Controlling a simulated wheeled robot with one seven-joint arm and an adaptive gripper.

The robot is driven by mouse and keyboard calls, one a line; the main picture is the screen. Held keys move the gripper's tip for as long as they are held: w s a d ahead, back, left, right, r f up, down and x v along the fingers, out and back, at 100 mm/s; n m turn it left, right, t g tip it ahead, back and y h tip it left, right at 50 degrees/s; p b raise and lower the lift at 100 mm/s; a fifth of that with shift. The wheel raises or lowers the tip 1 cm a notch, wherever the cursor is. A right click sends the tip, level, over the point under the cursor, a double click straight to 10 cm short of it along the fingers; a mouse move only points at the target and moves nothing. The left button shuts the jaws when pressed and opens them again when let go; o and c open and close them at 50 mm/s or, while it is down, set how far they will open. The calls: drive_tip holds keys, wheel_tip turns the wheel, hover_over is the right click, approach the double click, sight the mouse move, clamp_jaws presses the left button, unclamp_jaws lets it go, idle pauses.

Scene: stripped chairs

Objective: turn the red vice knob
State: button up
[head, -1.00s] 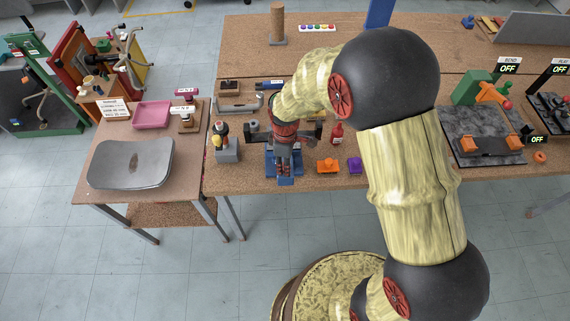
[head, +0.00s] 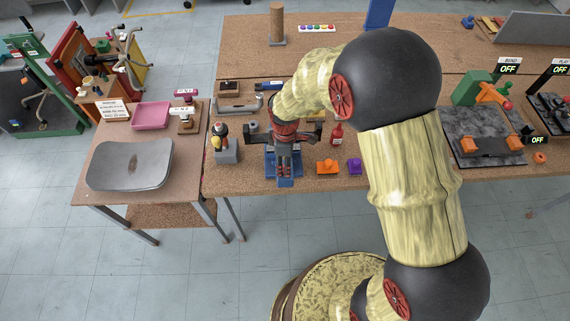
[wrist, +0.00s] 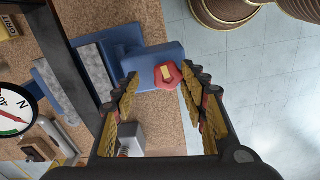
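The red vice knob (wrist: 167,75) shows in the wrist view, at the end of the blue vice (wrist: 130,50). My gripper (wrist: 161,72) is open, with one finger on each side of the knob. A gap shows between the knob and the left finger; the right fingertip appears close to the knob's edge, and I cannot tell whether it touches. In the head view my gripper (head: 284,160) points down over the blue vice (head: 285,182) at the table's front edge. The knob is hidden there by the gripper.
A grey block with a small figure (head: 224,150) stands left of the vice. An orange block (head: 327,167), a purple block (head: 354,166) and a red bottle (head: 337,134) stand to its right. In the wrist view a round dial (wrist: 14,110) is at the left. Open floor lies in front.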

drive_tip(key=shift+o, duration=0.8)
drive_tip(key=shift+s+r, duration=0.1)
wheel_tip(320, 180, up, 12)
idle(0.5)
